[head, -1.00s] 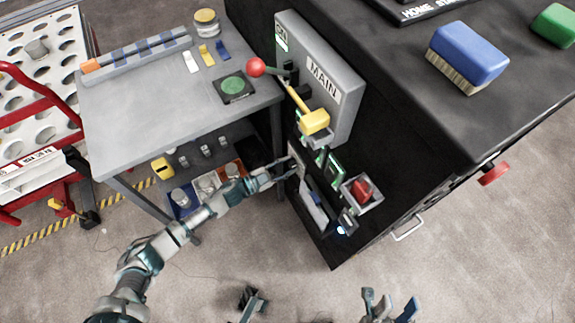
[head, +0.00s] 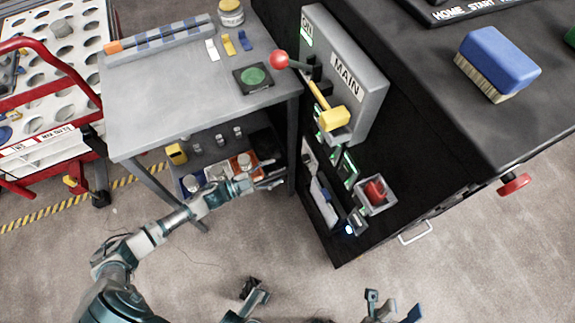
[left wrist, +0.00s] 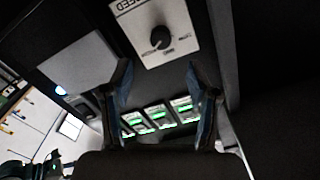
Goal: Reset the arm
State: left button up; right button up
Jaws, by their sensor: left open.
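My left gripper (head: 268,180) is open and empty in the head view, beside the bench's lower shelf and left of the black cabinet's side. In the left wrist view its two fingers (left wrist: 160,100) stand apart, facing a white panel with a black SPEED knob (left wrist: 160,38) and several green-lit parts (left wrist: 155,115). No contact shows. A black panel labelled HOME and START (head: 470,12) lies on the cabinet top, cut by the frame. What looks like my right gripper (head: 392,308) is at the bottom edge, partly cut off, so its jaw state is unclear.
A grey MAIN box (head: 350,70) with a yellow-handled lever (head: 333,118) sticks out from the cabinet (head: 420,180). Below it is a red button in a grey housing (head: 375,190). The grey bench (head: 190,90) stands left, a red cart (head: 50,100) farther left. Floor in front is open.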

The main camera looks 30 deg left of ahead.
pick_arm(q)
jog(key=shift+v, duration=1.05)
